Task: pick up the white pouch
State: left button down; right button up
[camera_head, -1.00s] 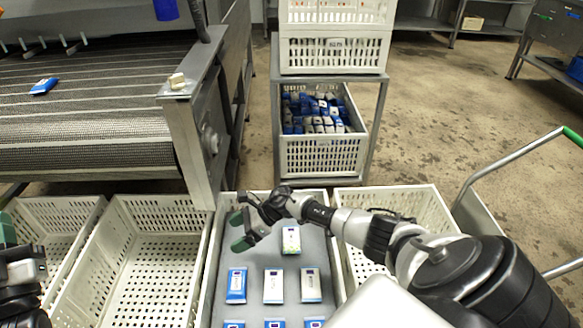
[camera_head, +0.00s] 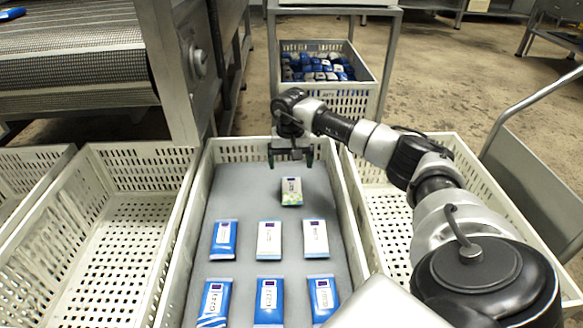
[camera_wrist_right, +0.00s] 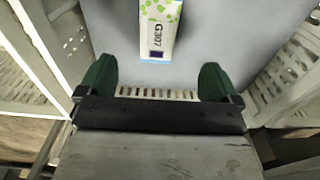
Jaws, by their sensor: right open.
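A white pouch with green print (camera_head: 291,191) lies alone at the far end of the grey tray (camera_head: 240,185); in the wrist view it reads G307 (camera_wrist_right: 160,28). Two more mostly white pouches lie in the row nearer me, the middle one (camera_head: 269,239) and the right one (camera_head: 315,238). My right gripper (camera_head: 290,160) is open and empty, just beyond the green-printed pouch. In the right wrist view its green fingers (camera_wrist_right: 157,78) are apart, with the pouch ahead of them and not between them. My left gripper is out of view.
A blue pouch (camera_head: 223,240) and a near row of blue-and-white pouches (camera_head: 269,300) share the tray. Empty white crates stand at left (camera_head: 100,250) and right (camera_head: 392,235). A crate of pouches (camera_head: 345,92) sits on a rack behind. A conveyor (camera_head: 70,75) is at left.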

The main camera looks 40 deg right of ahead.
jog(key=b, duration=0.3)
send_over(292, 188)
jog(key=f, duration=0.5)
jog(key=shift+w+a, duration=0.1)
jog(key=shift+a, duration=0.15)
jog(key=f+b, duration=0.4)
jog(key=f, duration=0.1)
jog(key=shift+d+f+b, duration=0.1)
jog(key=shift+d+b, duration=0.1)
jog(key=shift+b, duration=0.2)
jog(key=c, duration=1)
jog(key=shift+c, duration=0.2)
jog(key=shift+r, duration=0.25)
